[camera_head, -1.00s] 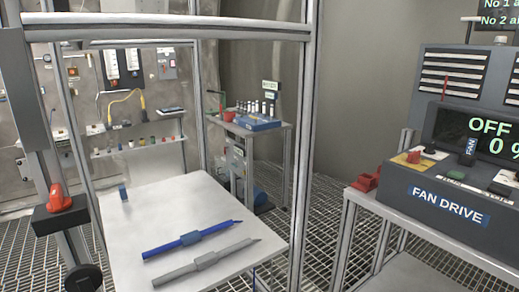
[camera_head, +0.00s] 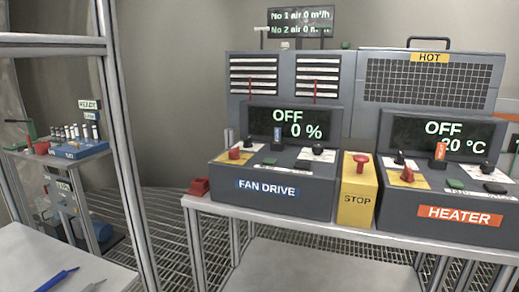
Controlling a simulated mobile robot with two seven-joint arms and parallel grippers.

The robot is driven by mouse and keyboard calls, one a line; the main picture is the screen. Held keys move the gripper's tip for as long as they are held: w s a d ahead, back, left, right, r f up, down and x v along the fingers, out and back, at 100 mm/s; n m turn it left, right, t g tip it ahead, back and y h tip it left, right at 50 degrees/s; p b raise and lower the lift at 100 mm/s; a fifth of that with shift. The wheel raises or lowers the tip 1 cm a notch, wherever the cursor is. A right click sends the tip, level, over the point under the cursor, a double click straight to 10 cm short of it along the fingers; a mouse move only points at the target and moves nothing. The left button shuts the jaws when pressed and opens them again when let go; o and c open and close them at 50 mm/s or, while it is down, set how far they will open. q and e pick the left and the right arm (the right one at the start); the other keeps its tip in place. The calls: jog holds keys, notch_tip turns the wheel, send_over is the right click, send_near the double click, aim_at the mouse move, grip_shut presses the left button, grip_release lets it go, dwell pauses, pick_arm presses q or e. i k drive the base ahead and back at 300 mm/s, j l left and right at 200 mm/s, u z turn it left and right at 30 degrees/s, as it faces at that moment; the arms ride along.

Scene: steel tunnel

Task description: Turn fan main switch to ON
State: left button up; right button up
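The fan drive unit (camera_head: 270,205) is a dark grey console with a blue "FAN DRIVE" label, standing on the bench at the centre of the head view. Its display (camera_head: 291,123) reads "OFF 0 %". A red switch on a yellow plate (camera_head: 236,153) sits at the left of its sloped panel and looks like the main switch. A black knob (camera_head: 317,150) is at the panel's right, and an upright blue "FAN" tag (camera_head: 278,134) stands between them. Neither of my grippers is in view.
A yellow STOP box (camera_head: 357,202) with a red button stands right of the fan drive, then the heater console (camera_head: 440,204) reading "OFF 20 °C". A red object (camera_head: 199,187) lies at the bench's left end. A metal frame post (camera_head: 128,170) stands at left.

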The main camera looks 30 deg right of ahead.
aim_at(232, 154)
jog(key=z, duration=0.85)
